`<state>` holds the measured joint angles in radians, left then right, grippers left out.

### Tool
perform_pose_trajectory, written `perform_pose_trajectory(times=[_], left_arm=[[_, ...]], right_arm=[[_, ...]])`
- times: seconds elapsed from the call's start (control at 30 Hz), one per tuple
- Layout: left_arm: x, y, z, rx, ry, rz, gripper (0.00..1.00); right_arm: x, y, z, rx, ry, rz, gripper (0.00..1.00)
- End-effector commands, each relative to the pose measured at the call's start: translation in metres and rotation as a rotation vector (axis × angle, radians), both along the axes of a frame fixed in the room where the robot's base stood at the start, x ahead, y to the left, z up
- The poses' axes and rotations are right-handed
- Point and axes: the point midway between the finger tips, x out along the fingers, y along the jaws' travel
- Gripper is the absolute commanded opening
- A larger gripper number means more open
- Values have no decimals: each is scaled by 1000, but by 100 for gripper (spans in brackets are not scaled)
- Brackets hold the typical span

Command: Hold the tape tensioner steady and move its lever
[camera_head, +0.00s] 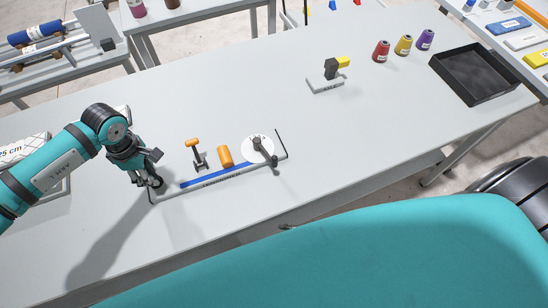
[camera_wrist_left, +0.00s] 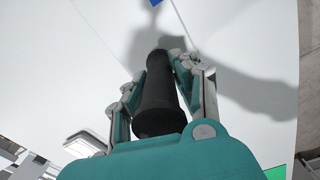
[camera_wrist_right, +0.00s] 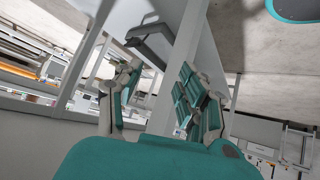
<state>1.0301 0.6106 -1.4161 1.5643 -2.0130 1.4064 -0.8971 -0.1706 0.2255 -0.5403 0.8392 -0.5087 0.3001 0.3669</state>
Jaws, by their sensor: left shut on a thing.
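The tape tensioner (camera_head: 235,178), a pale plate with a blue strip, lies near the table's front edge. It carries an orange-topped dark post (camera_head: 196,152), an orange cylinder (camera_head: 225,156) and a white dial (camera_head: 258,150). A dark lever arm (camera_head: 268,154) crosses the dial. My left gripper (camera_head: 154,183) is at the tensioner's left end. It is shut on a black handle, seen between its fingers in the left wrist view (camera_wrist_left: 159,98). My right gripper (camera_wrist_right: 160,105) is outside the head view. Its fingers are apart, with nothing clearly held.
A stand with a yellow-topped dark part (camera_head: 328,76), several thread cones (camera_head: 403,46) and a black tray (camera_head: 474,75) are farther back on the table. The tabletop between the tensioner and these is clear. A white patterned item (camera_head: 22,150) is at left.

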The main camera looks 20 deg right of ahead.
Motion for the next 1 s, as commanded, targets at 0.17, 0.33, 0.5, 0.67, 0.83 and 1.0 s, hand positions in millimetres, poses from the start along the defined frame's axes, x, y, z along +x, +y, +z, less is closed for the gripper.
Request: perform_pose_trajectory(times=[0.17, 0.33, 0.5, 0.67, 0.83, 1.0], left_arm=[[-6, 0, -6, 2, 15, -3, 0], [-5, 0, -6, 2, 15, -3, 0], [-5, 0, -6, 2, 15, -3, 0], [-6, 0, -6, 2, 15, -3, 0], [-6, -1, -6, 2, 15, -4, 0], [-5, 0, -6, 3, 15, -3, 0]], right_arm=[[-32, 107, 86, 285, -149, 630, 40], [-159, 113, 127, 432, 47, 1270, 40], [-260, 23, 144, 350, 442, 1793, 40], [-263, -42, 172, 102, 660, 2136, 40], [-179, 4, 221, -58, 313, 2286, 40], [-53, 0, 276, -342, -41, 2407, 40]])
